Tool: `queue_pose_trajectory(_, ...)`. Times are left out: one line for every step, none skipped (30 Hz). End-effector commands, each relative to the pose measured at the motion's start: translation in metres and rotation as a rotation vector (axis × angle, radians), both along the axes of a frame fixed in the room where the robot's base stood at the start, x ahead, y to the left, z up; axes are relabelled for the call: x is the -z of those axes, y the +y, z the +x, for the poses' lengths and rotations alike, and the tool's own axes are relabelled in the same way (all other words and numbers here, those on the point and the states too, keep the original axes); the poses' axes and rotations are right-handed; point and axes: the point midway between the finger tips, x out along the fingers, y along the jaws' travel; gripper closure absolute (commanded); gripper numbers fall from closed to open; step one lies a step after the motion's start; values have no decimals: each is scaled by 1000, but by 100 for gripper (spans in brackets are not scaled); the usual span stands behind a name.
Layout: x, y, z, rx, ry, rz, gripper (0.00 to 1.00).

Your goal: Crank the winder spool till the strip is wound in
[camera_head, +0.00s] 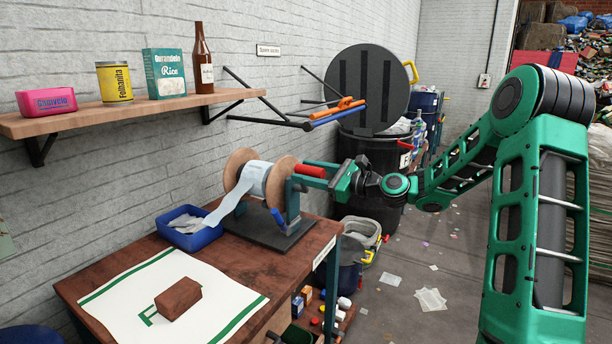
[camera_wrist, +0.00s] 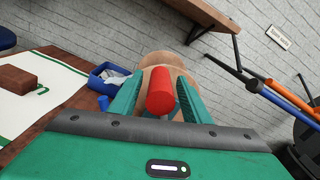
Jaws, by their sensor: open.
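The winder spool has two round wooden flanges (camera_head: 281,181) and stands on a dark base plate (camera_head: 262,238) on the table. A pale strip (camera_head: 228,208) is partly around its core and runs down into a blue tray (camera_head: 205,238), where more of it lies loose. The red crank handle (camera_head: 318,170) points out from the spool's right side. My gripper (camera_head: 306,178) is open at the handle. In the wrist view the red handle (camera_wrist: 160,92) lies between the two green fingers, which show no clear grip; whether either touches it I cannot tell.
A brown block (camera_head: 178,298) lies on a white, green-edged mat (camera_head: 225,307) at the table's front. A shelf (camera_head: 130,118) with a bottle and packages hangs above left. A wall rack with orange and blue tools (camera_head: 338,112) and a dark bin (camera_head: 375,150) stand behind.

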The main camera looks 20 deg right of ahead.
Motion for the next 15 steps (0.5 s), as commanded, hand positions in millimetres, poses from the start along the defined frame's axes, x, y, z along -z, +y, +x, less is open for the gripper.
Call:
queue_pose_trajectory(0, 0, 0, 0, 0, 0, 57)
queue_pose_trajectory(0, -1, -1, 0, 0, 0, 57)
queue_pose_trajectory(0, -3, -3, 1, 0, 0, 57)
queue_pose_trajectory(0, -4, -4, 1, 0, 0, 57)
queue_pose_trajectory(0, -6, -6, 1, 1, 0, 57)
queue_pose_trajectory(0, -10, -10, 2, 1, 1, 57)
queue_pose_trajectory(0, -13, -13, 3, 1, 1, 57)
queue_pose_trajectory(0, -16, -16, 3, 2, 1, 57)
queue_pose_trajectory(0, -21, -22, 3, 1, 2, 57)
queue_pose_trajectory(0, -24, -26, 3, 2, 0, 57)
queue_pose_trajectory(0, -29, -30, 3, 1, 0, 57)
queue_pose_trajectory(0, -34, -36, 4, 1, 0, 57)
queue_pose_trajectory(0, -37, -41, 3, 2, 1, 57)
queue_pose_trajectory(1, -42, -45, 4, 2, 0, 57)
queue_pose_trajectory(0, -46, -50, 4, 1, 0, 57)
